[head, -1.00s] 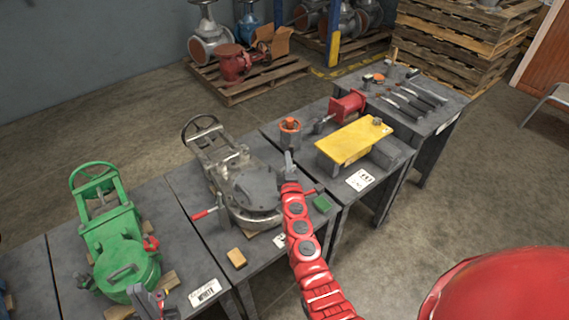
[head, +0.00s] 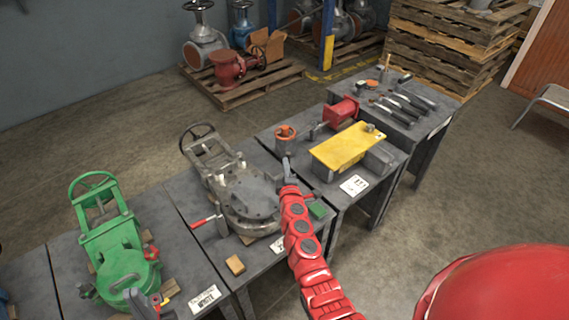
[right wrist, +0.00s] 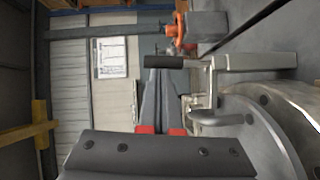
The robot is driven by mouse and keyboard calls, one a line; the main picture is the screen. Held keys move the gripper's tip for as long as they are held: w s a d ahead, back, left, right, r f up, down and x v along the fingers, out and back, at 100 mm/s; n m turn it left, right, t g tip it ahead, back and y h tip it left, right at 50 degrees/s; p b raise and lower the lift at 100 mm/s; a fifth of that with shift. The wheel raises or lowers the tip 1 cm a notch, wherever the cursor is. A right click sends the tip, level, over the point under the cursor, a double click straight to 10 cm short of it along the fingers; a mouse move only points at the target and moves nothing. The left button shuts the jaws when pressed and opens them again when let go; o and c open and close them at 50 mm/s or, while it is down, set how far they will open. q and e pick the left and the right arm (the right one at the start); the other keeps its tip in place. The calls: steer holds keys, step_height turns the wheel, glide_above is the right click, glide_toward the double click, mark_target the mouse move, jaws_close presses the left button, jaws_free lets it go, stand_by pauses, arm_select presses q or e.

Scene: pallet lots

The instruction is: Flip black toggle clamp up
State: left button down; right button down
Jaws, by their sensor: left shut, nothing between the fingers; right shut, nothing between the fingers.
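A toggle clamp with a black handle (right wrist: 165,61) and a pale metal arm (right wrist: 250,62) shows in the right wrist view, on a bracket at the rim of a round grey valve body. The handle lies level across that picture. My right gripper (right wrist: 162,74) is shut and empty, its fingertips right at the handle; I cannot tell if they touch. In the head view my right gripper (head: 288,172) is over the right side of the grey valve (head: 245,192), and the arm hides most of this clamp. My left gripper (head: 140,300) is shut by the green valve (head: 125,250).
A red-handled clamp (head: 204,220) sits on the grey valve's left side. A yellow plate (head: 346,147), an orange-topped part (head: 285,133) and a green block (head: 317,210) are to the right. A wooden block (head: 235,265) lies in front.

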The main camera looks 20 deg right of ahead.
steer(key=w+d+f+m+g+y+p, duration=0.3)
steer(key=d+m+p, duration=0.3)
steer(key=d, duration=0.2)
steer(key=shift+d+f+m+g+y, duration=0.2)
steer(key=shift+d+m+g+y, duration=0.2)
steer(key=shift+g+y, duration=0.35)
stand_by(1.2)
stand_by(0.5)
